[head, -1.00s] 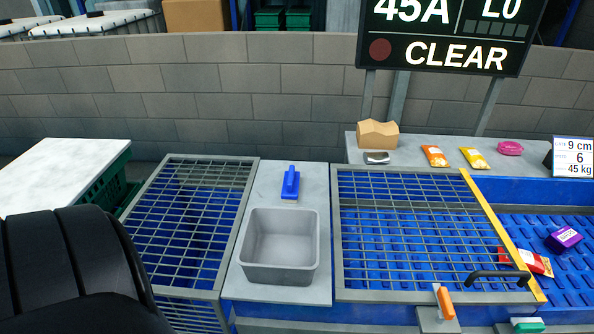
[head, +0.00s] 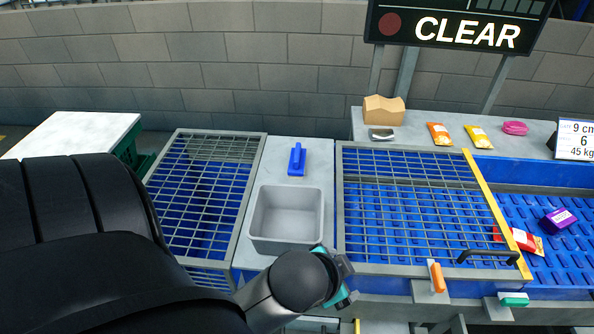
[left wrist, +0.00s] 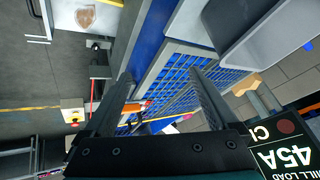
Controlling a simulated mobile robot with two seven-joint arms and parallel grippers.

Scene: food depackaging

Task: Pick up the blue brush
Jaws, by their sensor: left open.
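My right gripper is not in view.
Wire-mesh grids flank the strip, one on the left (head: 172,190) and one on the right (head: 343,240) with a yellow edge and black handle. Snack packets (head: 440,134) and a cardboard box (head: 384,110) sit on the back shelf.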

